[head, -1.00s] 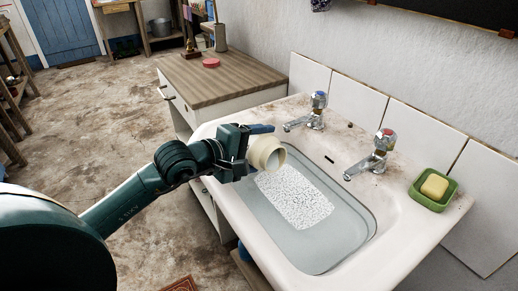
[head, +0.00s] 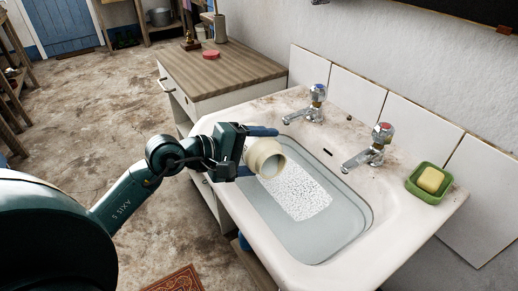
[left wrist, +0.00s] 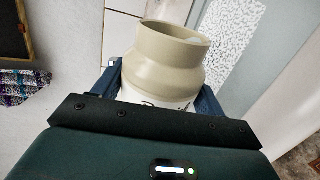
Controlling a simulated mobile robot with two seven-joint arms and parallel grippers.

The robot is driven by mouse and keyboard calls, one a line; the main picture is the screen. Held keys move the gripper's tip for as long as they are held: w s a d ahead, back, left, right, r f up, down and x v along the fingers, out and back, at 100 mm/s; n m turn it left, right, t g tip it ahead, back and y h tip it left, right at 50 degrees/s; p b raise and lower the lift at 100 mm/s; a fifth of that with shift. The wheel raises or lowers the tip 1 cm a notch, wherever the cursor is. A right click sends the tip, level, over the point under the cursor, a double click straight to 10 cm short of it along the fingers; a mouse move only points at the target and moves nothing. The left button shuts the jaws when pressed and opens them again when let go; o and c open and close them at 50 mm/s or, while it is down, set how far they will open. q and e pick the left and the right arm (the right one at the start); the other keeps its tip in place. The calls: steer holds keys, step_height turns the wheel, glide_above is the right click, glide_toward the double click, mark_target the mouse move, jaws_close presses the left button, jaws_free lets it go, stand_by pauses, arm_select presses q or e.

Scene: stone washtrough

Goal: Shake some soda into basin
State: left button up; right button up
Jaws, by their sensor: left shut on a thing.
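My left gripper (head: 250,150) is shut on a cream-coloured open-mouthed jar (head: 265,158). It holds the jar tilted over the left part of the basin (head: 333,237), with the mouth toward the basin. The left wrist view shows the jar (left wrist: 165,65) between the two blue fingers, with a wide rim and some white at the inner edge. A white speckled patch (head: 300,193) shows in the basin, below and right of the jar. How much the jar holds is hidden. My right gripper is not in view.
Two chrome taps (head: 370,147) stand at the back of the sink. A green soap dish (head: 430,187) with yellow soap (head: 431,179) sits at the right rim. A wooden-topped cabinet (head: 225,73) with a red lid (head: 211,55) adjoins the sink's left side.

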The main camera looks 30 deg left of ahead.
arm_select(q)
steer(key=w, duration=0.1)
steer(key=w+a+n+t+y+p, duration=0.1)
steer(key=w+f+y, duration=0.1)
steer(key=shift+w+a+n+t+p, duration=0.1)
steer(key=shift+a+n+t+p, duration=0.2)
steer(key=shift+a+n, duration=0.1)
steer(key=shift+w+a+y, duration=0.1)
steer(key=shift+w+y, duration=0.1)
steer(key=shift+y, duration=0.1)
steer(key=shift+w+a+r+n+p, duration=0.1)
steer(key=shift+r+n+p, duration=0.1)
steer(key=shift+n+p, duration=0.3)
steer(key=shift+a+n+h, duration=0.1)
steer(key=shift+n+h, duration=0.3)
steer(key=shift+r, duration=0.15)
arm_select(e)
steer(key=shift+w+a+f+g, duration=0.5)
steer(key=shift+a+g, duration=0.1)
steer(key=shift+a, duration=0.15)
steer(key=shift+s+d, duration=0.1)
